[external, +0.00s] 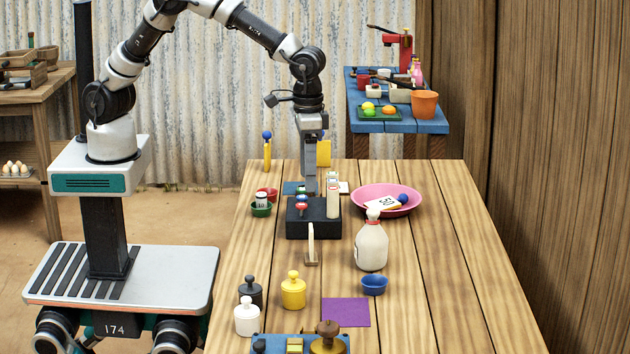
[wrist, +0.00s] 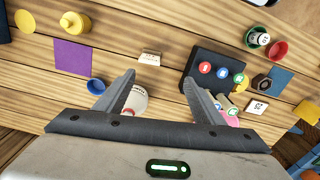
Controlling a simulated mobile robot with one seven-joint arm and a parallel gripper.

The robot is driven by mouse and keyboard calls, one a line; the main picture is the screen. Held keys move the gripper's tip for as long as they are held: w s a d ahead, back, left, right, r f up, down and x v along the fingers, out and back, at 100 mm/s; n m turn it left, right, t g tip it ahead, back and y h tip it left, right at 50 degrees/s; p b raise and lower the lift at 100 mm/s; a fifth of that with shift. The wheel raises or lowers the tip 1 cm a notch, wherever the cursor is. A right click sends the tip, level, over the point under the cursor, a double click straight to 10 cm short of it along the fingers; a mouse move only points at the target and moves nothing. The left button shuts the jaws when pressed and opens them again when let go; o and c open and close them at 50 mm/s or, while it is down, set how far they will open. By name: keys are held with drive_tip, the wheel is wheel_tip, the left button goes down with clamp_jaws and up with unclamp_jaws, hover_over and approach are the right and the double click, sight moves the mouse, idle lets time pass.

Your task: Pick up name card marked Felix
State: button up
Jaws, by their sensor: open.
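A small upright card (external: 311,243) on a wooden foot stands mid-table in the external view, edge-on to the camera. In the wrist view the card (wrist: 150,58) shows a pale face with a mark too small to read, so I cannot confirm that it says Felix. My gripper (wrist: 160,78) is open and empty, pointing down. The card lies just beyond the fingertips and nearer the left finger in the wrist view, apart from both. In the external view my gripper (external: 311,185) is above and behind the dark block, farther back than the card.
The dark block (external: 300,230) holds several coloured-top pieces beside the card. A white bottle (external: 371,248), a pink bowl (external: 362,190) and a blue cup (external: 374,285) stand to the right. Yellow, black and white weights stand in front. A purple mat (external: 346,313) lies bare.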

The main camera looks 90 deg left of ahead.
drive_tip(key=d+f, duration=0.1)
drive_tip(key=d, duration=0.1)
approach(311, 243)
drive_tip(key=shift+m, duration=0.4)
drive_tip(key=a+f, duration=0.2)
drive_tip(key=f, duration=0.1)
drive_tip(key=a+f, duration=0.1)
drive_tip(key=f, duration=0.1)
drive_tip(key=shift+s+f, duration=0.15)
drive_tip(key=shift+s, duration=0.05)
drive_tip(key=shift+w+d+f, duration=0.1)
drive_tip(key=shift+f, duration=1.45)
drive_tip(key=shift+w+d+f, duration=0.1)
drive_tip(key=shift+f, duration=1.4)
drive_tip(key=c, duration=1.1)
